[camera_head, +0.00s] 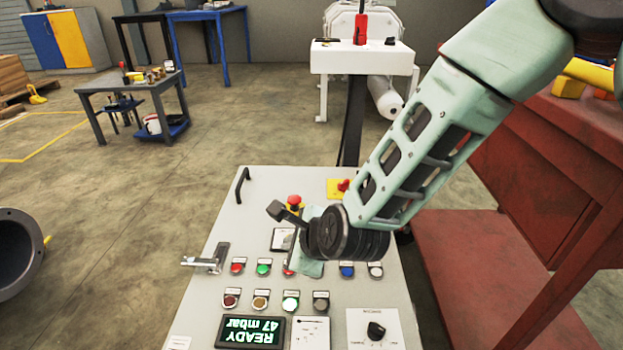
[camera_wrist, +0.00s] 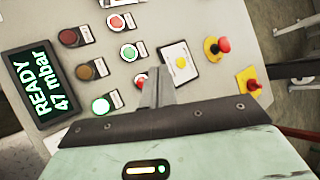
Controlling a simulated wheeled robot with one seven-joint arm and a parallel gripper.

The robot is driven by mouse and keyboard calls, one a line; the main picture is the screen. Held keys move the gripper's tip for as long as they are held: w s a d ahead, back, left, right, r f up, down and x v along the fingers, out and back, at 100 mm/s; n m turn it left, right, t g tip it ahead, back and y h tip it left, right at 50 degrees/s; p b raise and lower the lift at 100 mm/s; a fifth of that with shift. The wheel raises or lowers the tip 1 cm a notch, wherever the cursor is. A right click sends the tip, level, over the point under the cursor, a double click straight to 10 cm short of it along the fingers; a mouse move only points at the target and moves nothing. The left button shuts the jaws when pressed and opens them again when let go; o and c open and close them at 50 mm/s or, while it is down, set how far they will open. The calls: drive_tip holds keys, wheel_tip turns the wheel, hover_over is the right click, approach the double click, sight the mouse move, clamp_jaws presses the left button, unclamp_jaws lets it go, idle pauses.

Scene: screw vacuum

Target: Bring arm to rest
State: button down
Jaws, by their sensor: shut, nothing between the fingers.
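My gripper (camera_head: 276,211) is at the end of my green arm, which reaches in from the upper right over the grey control panel (camera_head: 262,188). In the wrist view its fingers (camera_wrist: 158,76) are together with nothing between them, pointing over the panel face near a red button. The gripper appears above the panel; I cannot tell its exact clearance. The panel display (camera_head: 252,331) reads READY 47 mbar, and it also shows in the wrist view (camera_wrist: 42,82). A green button (camera_head: 291,302) is brightly lit. My wrist hides part of the middle button row.
A red emergency stop (camera_head: 294,202) and a red-on-yellow switch (camera_head: 341,187) stand up from the panel. A latch handle (camera_head: 207,260) sticks out left. A red metal bench (camera_head: 545,150) stands close on the right. Open floor lies left of the panel.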

drive_tip(key=s+d+r+n+g+h, duration=0.2)
drive_tip(key=s+d+r+n, duration=0.2)
drive_tip(key=s+d+n, duration=0.4)
drive_tip(key=s+d+r+n+g+h+p, duration=0.1)
drive_tip(key=s+d+r+n+g+h, duration=0.1)
drive_tip(key=s+d+r+n, duration=0.55)
drive_tip(key=s+d+r+n+g+h, duration=0.25)
drive_tip(key=s+d+n, duration=0.4)
drive_tip(key=n, duration=0.35)
wheel_tip(320, 180, up, 33)
drive_tip(key=p, duration=3.4)
drive_tip(key=shift+w+d+f, duration=0.15)
drive_tip(key=shift+w+d, duration=0.05)
drive_tip(key=shift+w, duration=0.1)
drive_tip(key=shift+y, duration=0.25)
